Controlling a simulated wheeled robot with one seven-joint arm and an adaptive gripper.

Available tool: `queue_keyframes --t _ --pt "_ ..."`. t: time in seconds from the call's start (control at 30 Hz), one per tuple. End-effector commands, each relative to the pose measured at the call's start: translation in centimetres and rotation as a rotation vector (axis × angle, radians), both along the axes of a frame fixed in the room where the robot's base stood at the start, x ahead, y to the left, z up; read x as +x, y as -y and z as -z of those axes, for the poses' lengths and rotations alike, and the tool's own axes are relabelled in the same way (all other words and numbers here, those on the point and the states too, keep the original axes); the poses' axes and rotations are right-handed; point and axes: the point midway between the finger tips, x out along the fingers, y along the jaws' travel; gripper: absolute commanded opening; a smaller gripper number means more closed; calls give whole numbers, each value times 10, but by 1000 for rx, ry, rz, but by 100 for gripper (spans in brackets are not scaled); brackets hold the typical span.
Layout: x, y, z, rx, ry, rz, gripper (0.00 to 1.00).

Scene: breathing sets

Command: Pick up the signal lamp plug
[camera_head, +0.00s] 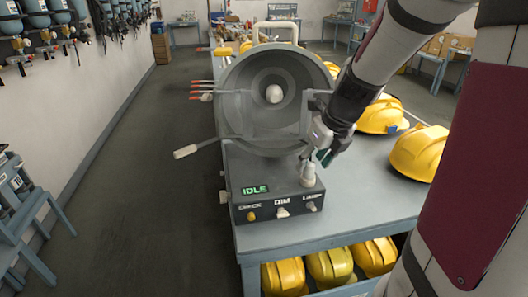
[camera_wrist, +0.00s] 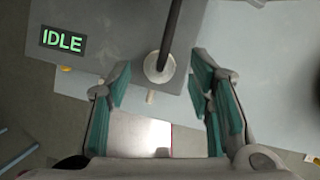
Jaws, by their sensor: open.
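The signal lamp (camera_head: 240,105) is a large grey round housing with a pale bulb, on a dark control box (camera_head: 270,190) marked IDLE. A pale plug (camera_head: 308,173) stands upright at the box's right top edge. In the wrist view the plug (camera_wrist: 159,68) is a pale round piece with a dark cable rising from it. My gripper (camera_head: 322,153) is above and slightly right of the plug, tilted down. In the wrist view my gripper (camera_wrist: 160,85) has its teal-padded fingers apart, one each side of the plug's line, with nothing held.
The box stands on a grey-blue bench (camera_head: 350,222). Yellow helmets (camera_head: 418,152) lie on the bench to the right, and more (camera_head: 330,266) sit on the shelf below. A handle (camera_head: 187,151) juts left from the lamp. The floor (camera_head: 135,200) at left is clear.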

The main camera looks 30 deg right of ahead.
Motion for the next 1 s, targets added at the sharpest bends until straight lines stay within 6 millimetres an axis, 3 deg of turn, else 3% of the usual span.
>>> queue_keyframes --t 0.13,0.43,0.67,1.0 --pt "7 0 18 1 -2 0 48" --pt "9 0 22 0 0 0 48" --pt "9 0 21 0 0 0 0" --pt "9 0 20 0 0 -1 0"
